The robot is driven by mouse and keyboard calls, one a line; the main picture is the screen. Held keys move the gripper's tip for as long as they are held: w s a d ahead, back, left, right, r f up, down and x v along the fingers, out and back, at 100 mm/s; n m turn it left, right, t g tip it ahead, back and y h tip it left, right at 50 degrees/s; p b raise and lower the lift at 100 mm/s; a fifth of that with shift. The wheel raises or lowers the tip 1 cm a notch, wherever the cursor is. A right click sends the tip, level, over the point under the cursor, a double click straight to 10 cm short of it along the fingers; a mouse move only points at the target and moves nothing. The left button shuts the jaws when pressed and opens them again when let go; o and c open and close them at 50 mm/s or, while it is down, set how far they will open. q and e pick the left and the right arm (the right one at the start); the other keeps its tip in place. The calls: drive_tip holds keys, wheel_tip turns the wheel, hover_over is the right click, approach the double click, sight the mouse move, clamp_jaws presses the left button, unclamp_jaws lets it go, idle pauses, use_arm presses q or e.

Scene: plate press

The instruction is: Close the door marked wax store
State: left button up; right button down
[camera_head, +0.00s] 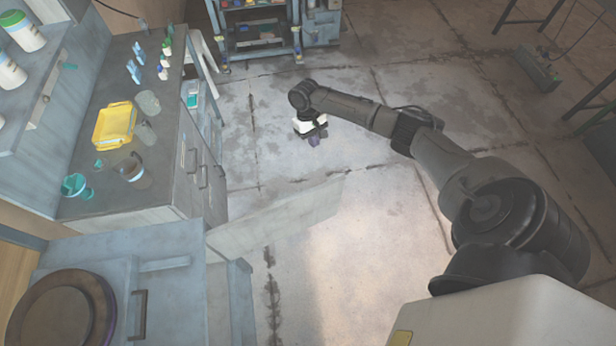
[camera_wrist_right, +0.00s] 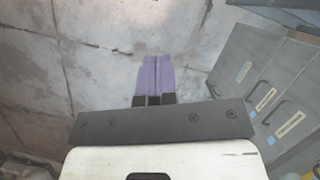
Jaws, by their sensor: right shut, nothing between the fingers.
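A pale grey door panel (camera_head: 285,216) stands swung open from the lower cabinet at the bottom left of the head view, reaching out over the floor. I see no readable marking on it, so I cannot tell whether it is the wax store door. My right gripper (camera_head: 317,138) is beyond the panel's free end, apart from it, above the floor. Its purple fingers (camera_wrist_right: 152,78) are together and empty in the right wrist view. Grey cabinet fronts (camera_wrist_right: 275,90) with handles and small labels show at the right there; the labels are too small to read. My left gripper is out of view.
A workbench (camera_head: 80,205) on the left holds a yellow tray (camera_head: 114,126), jars and bottles. A round dark plate (camera_head: 62,310) sits at the bottom left. A blue shelf rack (camera_head: 255,30) stands at the back. Open concrete floor (camera_head: 390,215) lies right of the panel.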

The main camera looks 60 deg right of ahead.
drive_tip(key=s+a+f+m, duration=0.2)
drive_tip(key=s+a+f, duration=0.3)
drive_tip(key=s+f, duration=0.2)
drive_tip(key=shift+f+y+p, duration=0.3)
drive_tip(key=shift+f+p, duration=0.05)
drive_tip(key=shift+f, duration=0.6)
drive_tip(key=shift+a, duration=0.1)
